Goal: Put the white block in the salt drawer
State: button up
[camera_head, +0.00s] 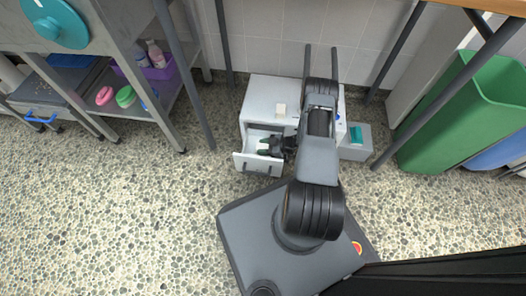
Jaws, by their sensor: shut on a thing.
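A white cabinet (262,96) stands on the floor against the tiled wall. A drawer (243,160) on its front left is pulled out, with dark handles on its face. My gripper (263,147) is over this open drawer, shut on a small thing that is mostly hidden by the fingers. A pale and a greenish patch show there, too small to name. A small cream-white block (280,110) sits on the cabinet top, apart from my gripper. I cannot read any label that marks the salt drawer.
A grey box or drawer (361,150) holding a teal thing (355,134) juts out at the cabinet's right. A green bin (465,110) stands further right. A metal shelf unit (140,115) with bottles and tubs is at left. The pebbled floor in the left foreground is clear.

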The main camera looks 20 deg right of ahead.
jog(key=shift+s+f+b, duration=0.1)
jog(key=shift+f+b, duration=0.25)
jog(key=shift+f, duration=0.85)
grip_shut()
jog(key=o, duration=1.3)
grip_release()
jog(key=shift+s+d+r, duration=0.2)
jog(key=shift+d+r, duration=0.05)
jog(key=shift+d, duration=0.05)
jog(key=p+v, duration=0.4)
jog(key=v, duration=0.7)
jog(key=shift+r, duration=0.1)
